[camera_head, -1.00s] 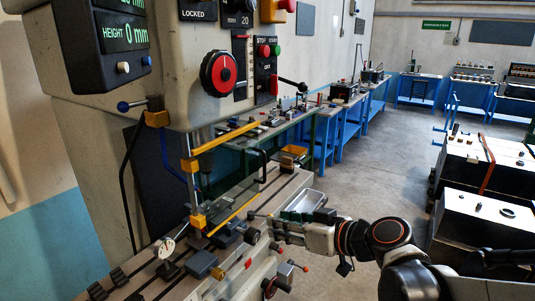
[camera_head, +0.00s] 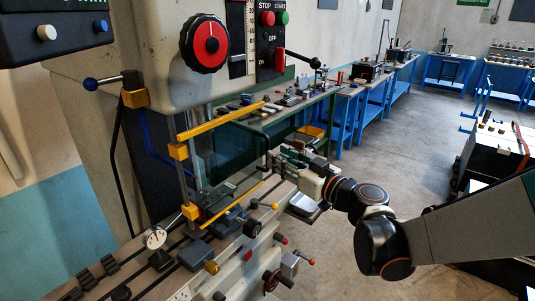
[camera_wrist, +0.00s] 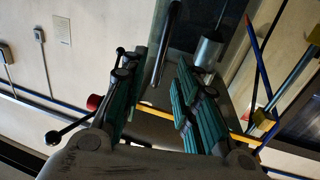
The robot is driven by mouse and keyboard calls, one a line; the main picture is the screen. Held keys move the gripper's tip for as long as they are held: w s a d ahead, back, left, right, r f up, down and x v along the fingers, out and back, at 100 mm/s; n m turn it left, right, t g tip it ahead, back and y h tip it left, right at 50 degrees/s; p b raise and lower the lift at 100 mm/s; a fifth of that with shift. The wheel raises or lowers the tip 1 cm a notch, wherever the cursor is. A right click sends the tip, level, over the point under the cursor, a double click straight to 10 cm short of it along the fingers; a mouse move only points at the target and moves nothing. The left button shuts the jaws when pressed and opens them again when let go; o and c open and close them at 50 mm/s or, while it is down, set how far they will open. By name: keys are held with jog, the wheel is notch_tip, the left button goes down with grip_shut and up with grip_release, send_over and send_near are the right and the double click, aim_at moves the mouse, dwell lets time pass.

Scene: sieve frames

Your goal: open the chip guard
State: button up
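The chip guard is a clear panel (camera_head: 228,155) with a yellow top rail (camera_head: 222,121) and a yellow lower edge, hung on a post at its left. It stands across the front of the drill spindle. A black bar handle (camera_head: 267,146) is at its right end. My gripper (camera_head: 279,158) is just right of the handle, fingers toward it. In the wrist view my gripper (camera_wrist: 160,65) is open, with green-padded fingers apart. The dark handle bar (camera_wrist: 165,45) shows between or just beyond the fingertips, nearer the left finger; contact cannot be told.
The machine table (camera_head: 140,268) below holds a dial gauge (camera_head: 154,238), clamps and small blocks. Levers with red and yellow knobs stick out at its front. A red-centred dial (camera_head: 204,44) is above.

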jog(key=b+x, duration=0.1)
jog(key=x, duration=0.5)
grip_shut()
